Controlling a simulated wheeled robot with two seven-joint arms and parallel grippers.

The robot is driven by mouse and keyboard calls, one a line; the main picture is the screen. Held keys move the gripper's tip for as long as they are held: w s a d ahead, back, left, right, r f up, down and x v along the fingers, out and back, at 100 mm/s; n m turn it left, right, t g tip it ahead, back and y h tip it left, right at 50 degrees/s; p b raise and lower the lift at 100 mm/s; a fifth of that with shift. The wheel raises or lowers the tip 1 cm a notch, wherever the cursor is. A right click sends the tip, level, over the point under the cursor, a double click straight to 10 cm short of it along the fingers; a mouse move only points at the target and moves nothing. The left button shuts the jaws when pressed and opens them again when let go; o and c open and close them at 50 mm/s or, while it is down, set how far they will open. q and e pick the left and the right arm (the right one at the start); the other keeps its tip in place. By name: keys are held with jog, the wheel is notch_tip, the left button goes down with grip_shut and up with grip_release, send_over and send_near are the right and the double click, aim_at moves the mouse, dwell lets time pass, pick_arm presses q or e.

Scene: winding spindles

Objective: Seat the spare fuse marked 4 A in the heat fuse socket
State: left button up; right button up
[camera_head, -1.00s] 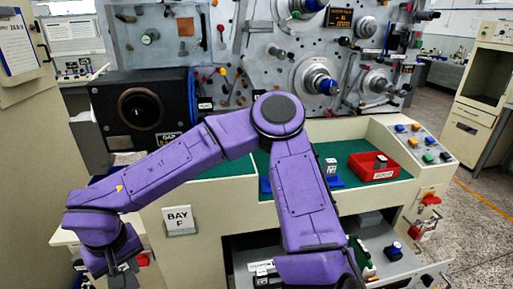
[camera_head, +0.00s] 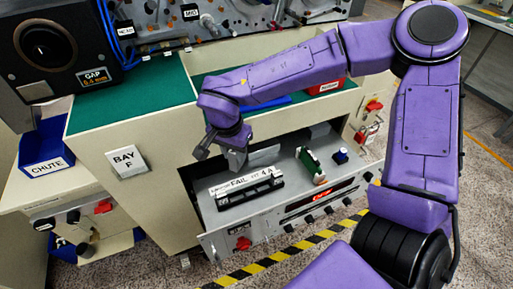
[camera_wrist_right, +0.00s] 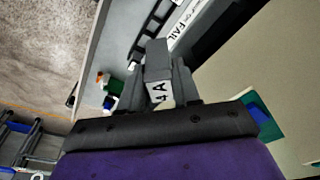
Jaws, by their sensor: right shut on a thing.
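The fuse points out beyond the fingers toward the drawer. A black socket strip (camera_head: 250,194) lies in the drawer just below the gripper; it also shows in the right wrist view (camera_wrist_right: 152,27). A white label strip (camera_head: 240,182) behind it reads FAIL and 4 A. The word for heat is not legible. The fuse looks clear of the strip. My left gripper is out of view.
A green board (camera_head: 311,166) and a blue knob (camera_head: 340,156) stand on the drawer, right of the strip. The drawer front (camera_head: 285,213) has a lit red display and knobs. A blue CHUTE bin (camera_head: 45,150) is at left. The cabinet top edge overhangs behind.

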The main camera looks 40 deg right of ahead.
jog(key=s+d+f+n+y+p, duration=0.2)
jog(key=s+f+n, duration=0.35)
jog(key=n, duration=0.85)
jog(key=s+d+f+n+y+p, duration=0.1)
jog(key=s+d+f+n+p, duration=0.1)
jog(key=s+n, duration=0.9)
jog(key=w+d+f+n+h+b, duration=0.1)
jog(key=w+d+f+n+b, duration=0.2)
jog(key=w+b, duration=0.45)
jog(key=w+d+f+n+h+b, duration=0.15)
jog(key=w+f+b, duration=0.3)
jog(key=b, duration=0.55)
jog(key=w+a+y, duration=0.1)
jog(key=w+a+m, duration=0.1)
jog(key=w+a+m+y, duration=0.1)
jog(key=a, duration=0.1)
jog(key=shift+r+y+b, duration=0.2)
jog(key=shift+y+b, duration=0.15)
jog(key=shift+b, duration=0.05)
jog(key=f, duration=0.1)
jog(key=w+f, duration=0.1)
jog(key=f, duration=0.1)
jog(key=w+f, duration=0.1)
jog(key=f, duration=0.1)
jog(key=shift+d+f, duration=0.1)
jog(key=shift+f, duration=0.05)
